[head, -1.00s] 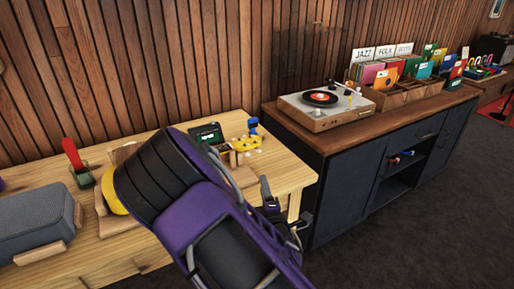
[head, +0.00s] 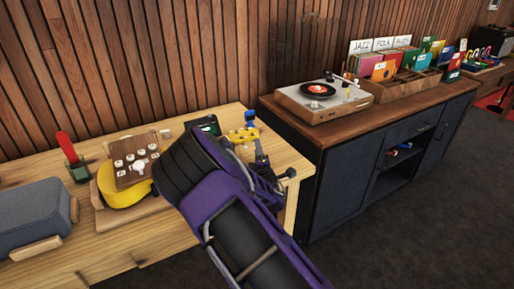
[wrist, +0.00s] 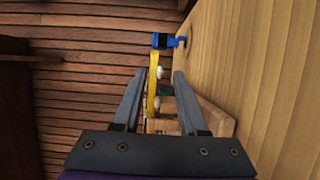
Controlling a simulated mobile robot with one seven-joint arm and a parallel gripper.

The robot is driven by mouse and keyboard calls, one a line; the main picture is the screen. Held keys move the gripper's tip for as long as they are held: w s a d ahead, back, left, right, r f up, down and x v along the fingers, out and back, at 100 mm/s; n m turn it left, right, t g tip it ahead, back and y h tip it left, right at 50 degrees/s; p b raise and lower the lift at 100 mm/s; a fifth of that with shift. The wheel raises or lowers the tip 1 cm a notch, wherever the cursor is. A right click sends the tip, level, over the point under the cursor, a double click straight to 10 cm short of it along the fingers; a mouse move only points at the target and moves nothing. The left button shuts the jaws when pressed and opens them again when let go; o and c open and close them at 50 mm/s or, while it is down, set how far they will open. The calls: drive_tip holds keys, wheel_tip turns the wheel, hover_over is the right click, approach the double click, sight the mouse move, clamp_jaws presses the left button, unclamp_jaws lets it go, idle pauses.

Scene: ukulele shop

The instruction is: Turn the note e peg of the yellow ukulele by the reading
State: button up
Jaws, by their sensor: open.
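The yellow ukulele (head: 112,190) lies on a wooden stand on the workbench, its neck hidden behind my arm. Its yellow headstock (head: 240,136) shows at the right with pale pegs, and a blue piece (head: 250,117) is at its end. In the wrist view the headstock (wrist: 152,85) stands edge-on between the fingers of my open gripper (wrist: 159,75). Two white pegs (wrist: 160,72) stick out on its right side. I cannot tell which is the note e peg, and no finger clearly touches one. A dark reading display (head: 208,125) is partly hidden; its text is unreadable.
A dark cabinet (head: 335,185) with a turntable (head: 322,98) stands right of the workbench.

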drive_tip(key=shift+x, duration=0.95)
clamp_jaws()
